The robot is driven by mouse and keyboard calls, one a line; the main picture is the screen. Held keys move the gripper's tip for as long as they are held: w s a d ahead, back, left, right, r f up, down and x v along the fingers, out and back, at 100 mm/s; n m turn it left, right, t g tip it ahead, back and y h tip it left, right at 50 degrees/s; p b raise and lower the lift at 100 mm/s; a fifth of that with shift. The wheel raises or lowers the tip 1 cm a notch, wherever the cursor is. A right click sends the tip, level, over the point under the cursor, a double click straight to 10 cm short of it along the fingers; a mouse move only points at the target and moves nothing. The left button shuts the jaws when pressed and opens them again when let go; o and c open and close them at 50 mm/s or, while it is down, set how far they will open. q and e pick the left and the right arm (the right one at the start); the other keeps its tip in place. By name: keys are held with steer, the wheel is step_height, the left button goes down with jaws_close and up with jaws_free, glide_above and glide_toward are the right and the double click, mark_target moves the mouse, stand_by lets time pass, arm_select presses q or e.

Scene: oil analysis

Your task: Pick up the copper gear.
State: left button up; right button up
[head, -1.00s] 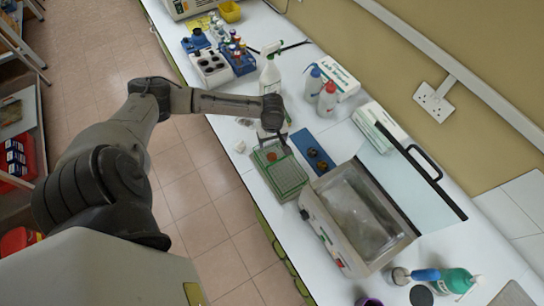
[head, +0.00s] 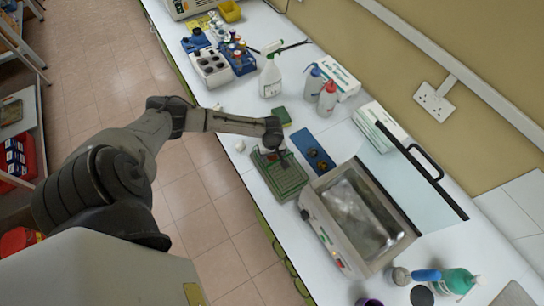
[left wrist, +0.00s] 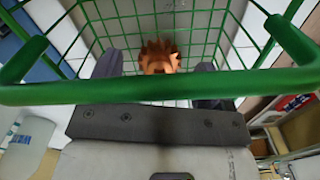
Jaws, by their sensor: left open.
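The copper gear (left wrist: 159,57) shows in the left wrist view as an orange toothed piece inside a green wire basket (left wrist: 150,92). In the head view the basket (head: 284,182) stands near the bench's front edge, and my gripper hides the gear there. My left gripper (head: 278,155) is low over the basket's far part. In the left wrist view its two dark fingers (left wrist: 157,68) are open, one on each side of the gear, with nothing held. The basket's green rim crosses in front of them. My right gripper is not in view.
A blue tray (head: 307,142) with small dark gold round parts lies right of the basket. An open metal bath (head: 353,222) stands close in front of it. A green sponge-like block (head: 281,116) and a spray bottle (head: 270,75) are behind.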

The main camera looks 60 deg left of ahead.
arm_select(q)
steer(key=shift+f, duration=0.2)
steer(key=shift+c, duration=0.2)
steer(key=c, duration=1)
